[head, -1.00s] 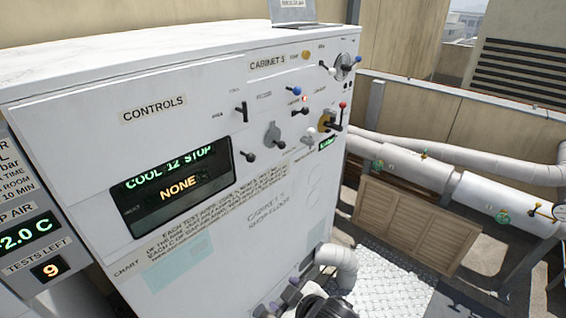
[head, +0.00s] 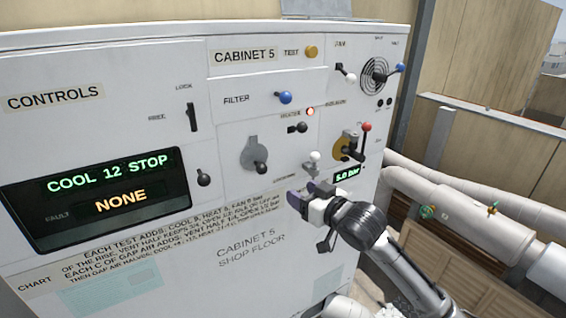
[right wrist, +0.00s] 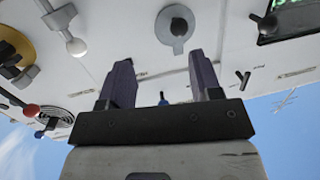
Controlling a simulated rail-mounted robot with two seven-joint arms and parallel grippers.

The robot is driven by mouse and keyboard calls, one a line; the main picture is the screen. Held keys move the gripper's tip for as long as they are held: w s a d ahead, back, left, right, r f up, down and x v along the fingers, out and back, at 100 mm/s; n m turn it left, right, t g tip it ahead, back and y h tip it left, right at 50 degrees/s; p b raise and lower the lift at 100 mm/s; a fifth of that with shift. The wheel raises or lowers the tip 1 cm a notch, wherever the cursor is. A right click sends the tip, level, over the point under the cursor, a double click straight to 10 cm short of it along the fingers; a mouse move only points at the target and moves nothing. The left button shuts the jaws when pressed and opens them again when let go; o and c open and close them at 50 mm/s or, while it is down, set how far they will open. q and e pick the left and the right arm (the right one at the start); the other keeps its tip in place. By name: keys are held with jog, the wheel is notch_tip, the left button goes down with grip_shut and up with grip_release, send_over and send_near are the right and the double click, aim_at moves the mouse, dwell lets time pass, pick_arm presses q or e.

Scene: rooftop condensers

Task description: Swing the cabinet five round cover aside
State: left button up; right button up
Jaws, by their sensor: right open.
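The grey round cover (head: 252,150) is on the white front of cabinet 5 (head: 290,265), with a small tab at its top and a black knob (head: 261,167) at its lower edge. The cover also shows at the top of the right wrist view (right wrist: 165,26), its tab pointing down there. My right gripper (head: 304,192) is open and empty in front of the panel, below and to the right of the cover, apart from it. Its two purple fingers show in the right wrist view (right wrist: 161,65). My left gripper is not in view.
A white-tipped lever (head: 314,157) is just above my right gripper. A red-tipped lever on a yellow mount (head: 350,145) and a round fan grille (head: 375,72) are to the right. A black knob (head: 204,179) and the display (head: 95,193) are left. Pipes (head: 480,215) run right.

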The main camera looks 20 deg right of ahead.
aim_at(265, 171)
jog(key=shift+m+t+y, duration=0.5)
jog(key=shift+m+y, duration=0.1)
jog(key=x, duration=0.4)
jog(key=a+r+p+x, duration=0.1)
jog(key=x, duration=0.6)
jog(key=shift+a+r+p, duration=0.25)
jog(key=shift+a+p, duration=0.15)
jog(key=shift+a, duration=0.15)
jog(key=shift+x, duration=0.95)
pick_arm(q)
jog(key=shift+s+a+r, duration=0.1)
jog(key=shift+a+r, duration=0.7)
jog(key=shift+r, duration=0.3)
pick_arm(e)
jog(key=shift+w, duration=0.2)
jog(key=shift+c, duration=0.4)
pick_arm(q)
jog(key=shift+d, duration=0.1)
pick_arm(e)
grip_shut()
